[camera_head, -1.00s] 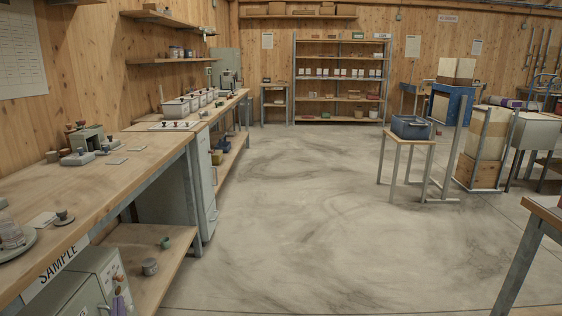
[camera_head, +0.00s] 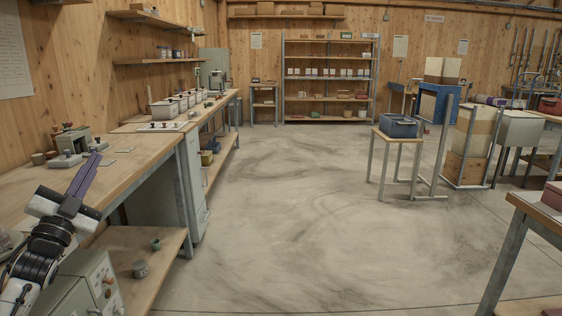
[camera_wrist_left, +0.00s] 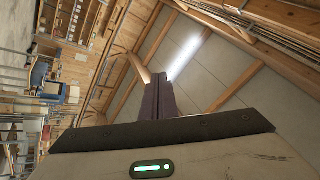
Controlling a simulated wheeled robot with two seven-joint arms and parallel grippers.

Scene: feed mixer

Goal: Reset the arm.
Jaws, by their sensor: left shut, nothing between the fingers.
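My left arm comes in at the lower left of the head view. Its gripper (camera_head: 90,172) has dark purple fingers that point up and away, in front of the left workbench (camera_head: 135,172). The fingers are together and hold nothing. In the left wrist view the gripper (camera_wrist_left: 158,82) shows its shut fingers against the ceiling and a bright strip light (camera_wrist_left: 185,55). My right gripper is not in view.
The long left bench carries small devices and a row of white-lidded pots (camera_head: 165,108). A blue bin (camera_head: 398,126) stands on a small wooden table (camera_head: 385,138) at right. A shelf rack (camera_head: 330,80) is at the back. The middle floor (camera_head: 290,210) is clear.

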